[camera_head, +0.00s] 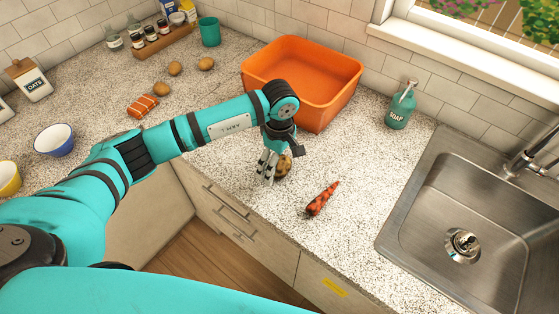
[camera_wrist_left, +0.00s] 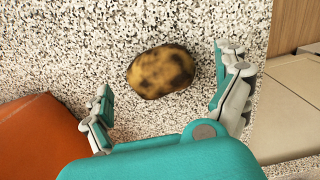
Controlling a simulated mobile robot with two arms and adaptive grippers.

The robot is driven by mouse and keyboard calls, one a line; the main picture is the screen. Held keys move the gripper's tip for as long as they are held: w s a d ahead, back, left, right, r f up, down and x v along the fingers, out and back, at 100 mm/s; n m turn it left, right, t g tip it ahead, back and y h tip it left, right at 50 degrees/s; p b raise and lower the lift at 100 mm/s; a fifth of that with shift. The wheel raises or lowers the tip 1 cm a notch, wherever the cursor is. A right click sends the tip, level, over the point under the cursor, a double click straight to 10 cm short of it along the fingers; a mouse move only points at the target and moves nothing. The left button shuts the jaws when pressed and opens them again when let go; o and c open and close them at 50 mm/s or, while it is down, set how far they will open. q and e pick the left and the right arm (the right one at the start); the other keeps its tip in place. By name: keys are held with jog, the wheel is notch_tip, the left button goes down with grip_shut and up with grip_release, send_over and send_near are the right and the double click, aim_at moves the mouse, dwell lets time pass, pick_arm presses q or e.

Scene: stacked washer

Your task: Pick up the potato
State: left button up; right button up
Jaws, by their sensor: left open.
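A brown potato with dark patches (camera_head: 285,167) lies on the speckled counter in front of the orange bin, partly hidden by my left gripper in the head view. It shows whole in the left wrist view (camera_wrist_left: 161,71). My left gripper (camera_head: 268,176) points down at the potato from above. In the left wrist view my left gripper (camera_wrist_left: 168,75) is open, with one finger on each side of the potato and gaps between. My right gripper is in neither view.
An orange bin (camera_head: 285,57) stands behind the gripper. A carrot (camera_head: 322,198) lies to the right of the potato, and a steel sink (camera_head: 480,190) is farther right. A green soap bottle (camera_head: 401,106) stands by the wall. Several round brown items (camera_head: 175,68) lie at the back left.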

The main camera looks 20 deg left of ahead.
pick_arm(q)
jog(key=shift+f, duration=0.65)
jog(key=c, duration=1.3)
jog(key=shift+r, duration=0.15)
